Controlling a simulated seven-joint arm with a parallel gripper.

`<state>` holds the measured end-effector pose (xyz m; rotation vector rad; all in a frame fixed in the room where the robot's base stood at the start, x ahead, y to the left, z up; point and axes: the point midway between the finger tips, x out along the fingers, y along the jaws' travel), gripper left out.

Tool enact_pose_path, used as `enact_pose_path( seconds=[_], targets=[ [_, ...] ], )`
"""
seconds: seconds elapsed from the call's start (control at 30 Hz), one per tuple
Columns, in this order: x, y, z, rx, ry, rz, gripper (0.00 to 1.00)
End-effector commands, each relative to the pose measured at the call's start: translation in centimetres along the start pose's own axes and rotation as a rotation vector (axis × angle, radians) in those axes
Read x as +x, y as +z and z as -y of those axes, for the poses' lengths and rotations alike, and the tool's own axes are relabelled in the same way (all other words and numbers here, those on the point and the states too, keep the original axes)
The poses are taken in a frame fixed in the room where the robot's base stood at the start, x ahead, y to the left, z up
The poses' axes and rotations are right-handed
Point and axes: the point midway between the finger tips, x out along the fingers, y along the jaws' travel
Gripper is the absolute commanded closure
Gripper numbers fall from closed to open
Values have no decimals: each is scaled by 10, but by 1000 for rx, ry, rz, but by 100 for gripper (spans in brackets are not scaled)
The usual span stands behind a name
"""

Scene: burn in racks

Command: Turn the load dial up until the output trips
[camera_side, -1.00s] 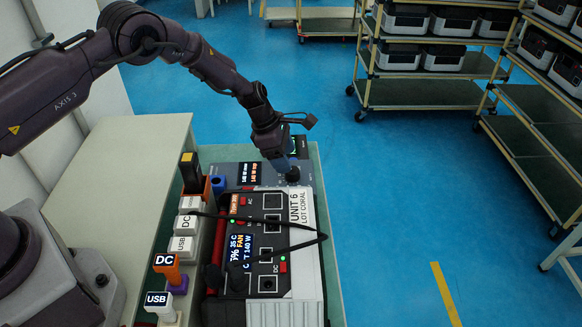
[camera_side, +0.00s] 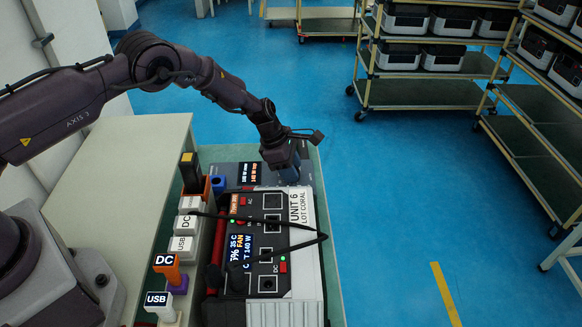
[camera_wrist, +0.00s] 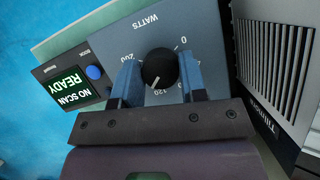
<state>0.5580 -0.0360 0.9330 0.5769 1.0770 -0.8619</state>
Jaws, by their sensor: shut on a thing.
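The load dial (camera_wrist: 158,68) is a round black knob with a white pointer line on a blue-grey panel (camera_wrist: 205,30) marked WATTS. In the wrist view the printed scale looks upside down, and the pointer lies near the 120 mark. My gripper (camera_wrist: 158,80) has one blue finger on each side of the knob and is shut on it. In the side view my gripper (camera_side: 288,168) hides the dial. Two small displays (camera_side: 250,172) show beside it, one in white text and one in orange, too small to read surely.
A scanner (camera_wrist: 72,85) reading NO SCAN READY sits beside the panel. Labelled plugs, DC (camera_side: 167,266) and USB (camera_side: 158,302) among them, stand left of the unit. A black cable (camera_side: 300,242) crosses the unit. Shelves with boxes (camera_side: 430,55) stand back right.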

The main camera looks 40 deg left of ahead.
Motion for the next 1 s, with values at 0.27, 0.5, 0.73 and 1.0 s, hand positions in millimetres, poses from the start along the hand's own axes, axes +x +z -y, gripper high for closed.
enact_pose_path(
  seconds=[0.27, 0.5, 0.73, 1.0],
  targets=[
    [0, 0, -2, 292, -122, 1, 85],
    [-1, 0, -2, 378, -158, 1, 85],
    [-1, 0, -1, 376, -157, 0, 54],
    [0, 0, -1, 375, -157, 0, 37]
  ],
)
